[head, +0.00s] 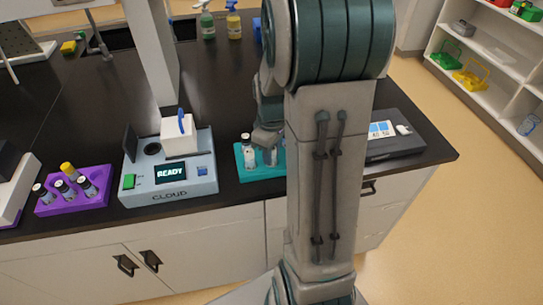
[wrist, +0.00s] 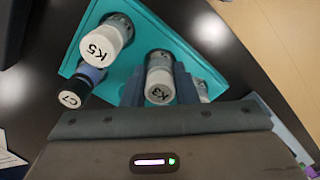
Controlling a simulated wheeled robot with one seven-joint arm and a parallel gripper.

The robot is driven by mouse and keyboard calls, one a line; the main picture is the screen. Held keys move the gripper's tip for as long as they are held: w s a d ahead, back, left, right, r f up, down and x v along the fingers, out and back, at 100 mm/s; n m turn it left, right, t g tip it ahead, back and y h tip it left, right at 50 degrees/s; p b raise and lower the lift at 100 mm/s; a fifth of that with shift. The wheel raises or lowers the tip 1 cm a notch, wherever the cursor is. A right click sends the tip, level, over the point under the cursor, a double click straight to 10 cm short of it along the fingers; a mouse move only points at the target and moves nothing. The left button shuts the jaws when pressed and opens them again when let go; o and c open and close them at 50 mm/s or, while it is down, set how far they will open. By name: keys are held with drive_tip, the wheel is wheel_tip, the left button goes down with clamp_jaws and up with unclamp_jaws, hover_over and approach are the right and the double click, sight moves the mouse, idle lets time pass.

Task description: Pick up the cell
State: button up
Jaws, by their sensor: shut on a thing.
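A teal rack (head: 245,173) on the dark counter holds several small vials; it also shows in the wrist view (wrist: 85,38). My gripper (wrist: 160,88) is shut on a clear vial with a white cap marked K3 (wrist: 159,86). The K3 vial is over or in the rack; I cannot tell whether its base is lifted. A white-capped vial marked K5 (wrist: 104,42) stands in the rack to the left. A dark-capped vial marked C7 (wrist: 80,87) is at the rack's near left edge. My arm hides much of the rack in the head view.
A grey instrument marked CLOUD (head: 170,180), its screen reading READY, stands left of the rack. A purple rack (head: 75,200) with several vials is farther left. A dark grey device (head: 395,145) sits at right. A white post (head: 150,50) rises behind the instrument.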

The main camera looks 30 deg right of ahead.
drive_tip(key=shift+r, duration=0.1)
drive_tip(key=shift+r, duration=0.55)
wheel_tip(320, 180, up, 3)
drive_tip(key=shift+f+b, duration=0.2)
drive_tip(key=shift+b, duration=0.1)
drive_tip(key=s+d+r+p, duration=0.2)
drive_tip(key=s+d+r, duration=0.2)
drive_tip(key=s+r, duration=0.7)
drive_tip(key=shift+d+r, duration=0.15)
drive_tip(key=shift+r, duration=0.4)
